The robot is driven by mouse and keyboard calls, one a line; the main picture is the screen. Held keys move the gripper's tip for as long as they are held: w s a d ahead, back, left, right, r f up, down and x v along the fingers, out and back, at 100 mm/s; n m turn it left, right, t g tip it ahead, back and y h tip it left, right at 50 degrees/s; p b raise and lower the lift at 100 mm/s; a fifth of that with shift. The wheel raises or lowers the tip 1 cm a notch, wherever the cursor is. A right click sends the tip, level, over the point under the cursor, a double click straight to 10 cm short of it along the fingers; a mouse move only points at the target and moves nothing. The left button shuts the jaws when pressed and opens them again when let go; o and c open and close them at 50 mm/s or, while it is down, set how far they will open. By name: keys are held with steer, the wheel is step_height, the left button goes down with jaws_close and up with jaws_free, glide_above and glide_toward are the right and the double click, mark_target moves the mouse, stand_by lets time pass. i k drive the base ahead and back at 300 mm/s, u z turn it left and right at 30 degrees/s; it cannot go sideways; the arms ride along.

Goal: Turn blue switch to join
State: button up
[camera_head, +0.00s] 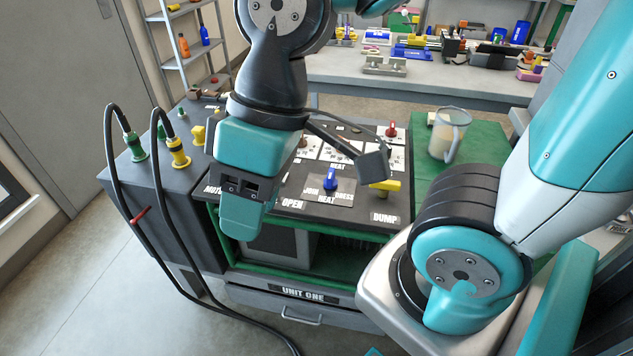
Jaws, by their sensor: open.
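The blue switch (331,179) stands on a grey label plate (343,197) on the top panel of the cart (303,294). The word JOIN is partly readable to its left, HEAT below it, and a partly hidden word to its right. Its knob looks upright in the picture, but its exact setting is hard to tell. My gripper (308,192) hangs over the left and middle of the panel. It is open. A grey fingertip shows just right of and above the switch, apart from it as far as I can tell. The other fingertip cannot be clearly made out.
A yellow handle (385,185) sits right of the switch near DUMP, and a red knob (391,129) farther back. A clear pitcher (448,133) stands on the green surface at right. Black hoses (112,165) loop at the cart's left. A cluttered workbench (430,82) stands behind.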

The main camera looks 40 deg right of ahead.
mark_target(330, 183)
steer(key=k, duration=0.55)
steer(key=z, duration=0.65)
steer(key=i, duration=0.5)
steer(key=z, duration=0.05)
